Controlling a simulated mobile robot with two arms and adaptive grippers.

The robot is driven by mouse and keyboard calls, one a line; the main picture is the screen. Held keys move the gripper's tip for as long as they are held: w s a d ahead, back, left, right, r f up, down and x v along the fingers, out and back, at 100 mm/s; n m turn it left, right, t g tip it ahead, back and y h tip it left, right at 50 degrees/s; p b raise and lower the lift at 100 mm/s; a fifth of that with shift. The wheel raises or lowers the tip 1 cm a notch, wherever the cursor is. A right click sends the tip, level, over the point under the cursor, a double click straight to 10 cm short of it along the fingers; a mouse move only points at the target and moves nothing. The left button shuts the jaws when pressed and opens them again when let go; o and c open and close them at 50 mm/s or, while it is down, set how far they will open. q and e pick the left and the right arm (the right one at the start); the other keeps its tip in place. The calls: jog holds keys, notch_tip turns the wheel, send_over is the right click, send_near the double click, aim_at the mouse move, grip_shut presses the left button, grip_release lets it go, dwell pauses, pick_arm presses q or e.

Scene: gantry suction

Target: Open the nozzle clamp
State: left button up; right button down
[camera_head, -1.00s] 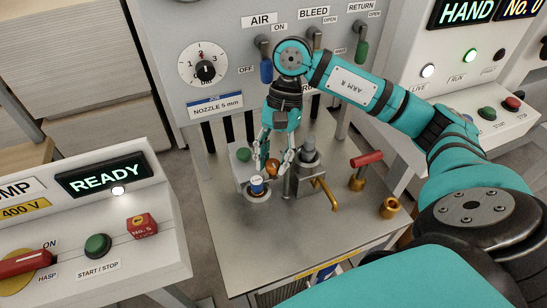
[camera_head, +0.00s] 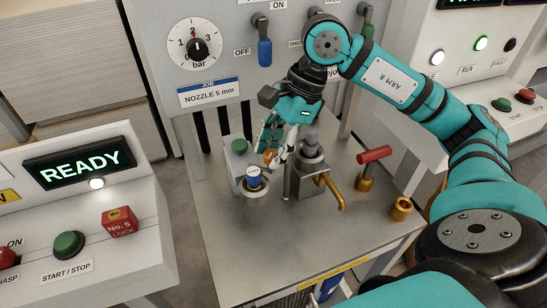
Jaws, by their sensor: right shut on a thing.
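The clamp, a grey block with a dark round cap (camera_head: 312,178), stands on the light grey bench top. A brass lever (camera_head: 332,190) sticks out on its right side. My right gripper (camera_head: 275,155) comes down from above, just left of the block. Its fingers are closed around an orange knob (camera_head: 269,156), which they partly hide. How the knob joins the clamp is hard to see. A small blue-and-white cylinder (camera_head: 254,177) stands on a round base just in front and left of the fingers. My left gripper is not in view.
A red-handled brass valve (camera_head: 371,160) and a brass cup (camera_head: 401,208) stand right of the clamp. The panel with the gauge (camera_head: 197,48) rises behind. The front of the bench is clear.

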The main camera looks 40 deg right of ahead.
jog(key=m+t+b, duration=0.1)
jog(key=m, duration=0.2)
jog(key=shift+m+b, duration=0.3)
jog(key=shift+b, duration=0.1)
jog(key=shift+s+m+t+h+b, duration=0.1)
jog(key=shift+m+t+h+b, duration=0.5)
jog(key=shift+m, duration=1.2)
jog(key=shift+r, duration=0.1)
jog(key=c, duration=1)
grip_release()
